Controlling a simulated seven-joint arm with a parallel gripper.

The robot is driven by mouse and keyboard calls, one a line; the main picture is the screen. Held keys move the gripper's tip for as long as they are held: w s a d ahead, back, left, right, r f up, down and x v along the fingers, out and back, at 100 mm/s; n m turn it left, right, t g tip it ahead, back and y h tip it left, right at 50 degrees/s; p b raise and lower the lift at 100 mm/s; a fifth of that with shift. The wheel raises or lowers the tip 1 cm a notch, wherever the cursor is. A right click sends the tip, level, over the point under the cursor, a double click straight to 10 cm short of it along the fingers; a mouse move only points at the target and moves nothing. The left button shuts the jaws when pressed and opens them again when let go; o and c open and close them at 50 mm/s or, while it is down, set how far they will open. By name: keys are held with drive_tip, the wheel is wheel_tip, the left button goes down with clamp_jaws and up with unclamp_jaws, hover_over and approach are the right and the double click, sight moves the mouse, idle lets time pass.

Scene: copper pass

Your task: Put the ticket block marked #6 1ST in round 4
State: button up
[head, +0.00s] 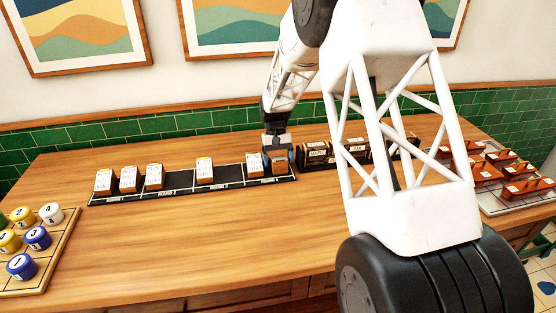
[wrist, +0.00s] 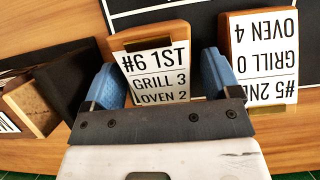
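The ticket block marked #6 1ST (wrist: 160,85) is wooden with a white label reading GRILL 3, OVEN 2. In the head view it (head: 279,168) is at the right end of the black rack, its plain side facing me. My gripper (head: 278,150) is down over it; in the wrist view my gripper's blue fingertips (wrist: 163,80) stand on either side of the block. The block looks slightly turned relative to the fingers. The black rack (head: 180,193) has round labels, too small to read surely.
The block marked #5 2ND (wrist: 262,60) stands close beside, its label turned the other way. Several more blocks (head: 154,176) stand farther left on the rack. A dark box (head: 315,154) is just to the right. Numbered pots (head: 22,266) and a tray of copper-coloured pieces (head: 520,190) flank the table.

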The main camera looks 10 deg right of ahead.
drive_tip(key=v, duration=1.2)
idle(0.3)
drive_tip(key=shift+r, duration=0.15)
drive_tip(key=shift+s+r, duration=0.1)
idle(0.3)
